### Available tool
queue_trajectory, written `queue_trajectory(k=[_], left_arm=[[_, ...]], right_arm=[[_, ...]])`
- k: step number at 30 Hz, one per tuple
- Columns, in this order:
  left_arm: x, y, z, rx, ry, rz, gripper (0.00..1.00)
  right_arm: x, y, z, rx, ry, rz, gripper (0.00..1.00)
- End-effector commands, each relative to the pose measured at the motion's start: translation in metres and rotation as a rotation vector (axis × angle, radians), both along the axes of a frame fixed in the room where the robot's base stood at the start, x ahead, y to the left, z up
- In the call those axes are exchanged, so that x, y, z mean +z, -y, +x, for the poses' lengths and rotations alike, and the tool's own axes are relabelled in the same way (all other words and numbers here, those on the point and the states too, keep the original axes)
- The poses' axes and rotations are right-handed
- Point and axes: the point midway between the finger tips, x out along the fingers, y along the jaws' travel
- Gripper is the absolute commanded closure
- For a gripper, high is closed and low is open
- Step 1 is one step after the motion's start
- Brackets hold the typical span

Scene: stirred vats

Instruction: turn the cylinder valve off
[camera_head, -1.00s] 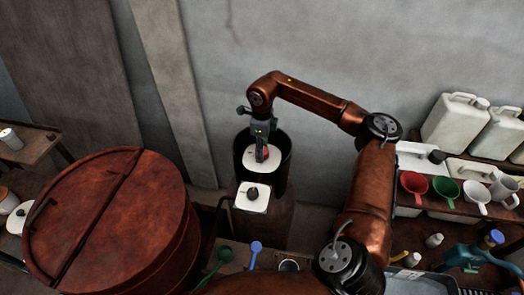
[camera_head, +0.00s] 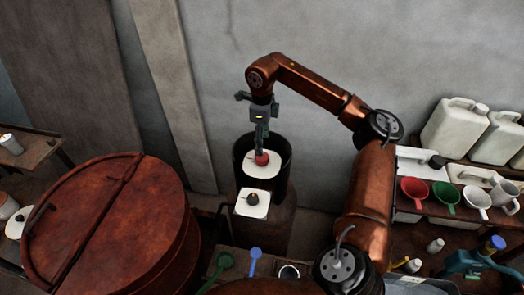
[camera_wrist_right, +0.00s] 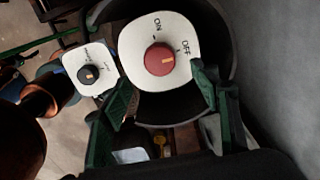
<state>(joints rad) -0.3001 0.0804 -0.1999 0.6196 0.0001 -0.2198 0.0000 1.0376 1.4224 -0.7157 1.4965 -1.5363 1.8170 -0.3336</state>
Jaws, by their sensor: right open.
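A red round knob (camera_wrist_right: 159,59) sits on a white plate (camera_wrist_right: 181,31) marked ON and OFF in the right wrist view. Its orange mark points to the right, toward the OFF side. In the head view the red knob (camera_head: 262,158) is on the plate over a dark drum (camera_head: 283,170). My right gripper (camera_head: 262,148) hangs just above the knob, fingers pointing down. In the wrist view its green fingers (camera_wrist_right: 158,95) are open and hold nothing; whether they touch the knob is unclear. My left gripper is out of view.
A second white plate with a black knob (camera_wrist_right: 88,74) stands beside the drum, nearer me in the head view (camera_head: 252,198). A large rusty vat (camera_head: 110,225) is at the left. A shelf with jugs and colored cups (camera_head: 445,190) is at the right. A wall closes the back.

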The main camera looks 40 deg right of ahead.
Motion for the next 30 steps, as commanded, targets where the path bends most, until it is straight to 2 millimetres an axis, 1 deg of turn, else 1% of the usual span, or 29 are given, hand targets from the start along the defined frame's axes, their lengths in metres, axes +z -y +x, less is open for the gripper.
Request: queue_trajectory(k=[1,3,6,9,26,30], left_arm=[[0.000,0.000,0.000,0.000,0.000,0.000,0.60],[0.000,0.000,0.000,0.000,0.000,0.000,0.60],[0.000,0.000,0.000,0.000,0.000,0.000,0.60],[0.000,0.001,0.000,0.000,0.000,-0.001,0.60],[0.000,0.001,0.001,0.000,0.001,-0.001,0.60],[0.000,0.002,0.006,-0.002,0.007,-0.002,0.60]], right_arm=[[0.010,0.000,0.001,0.000,0.003,0.001,0.44],[0.020,0.000,0.001,0.000,0.003,0.001,0.44],[0.030,0.000,0.000,0.000,0.002,0.001,0.44],[0.036,0.000,0.000,0.000,0.001,0.001,0.44],[0.037,0.000,0.000,0.000,-0.001,0.001,0.44],[0.037,0.000,0.000,0.000,-0.001,0.001,0.44]])
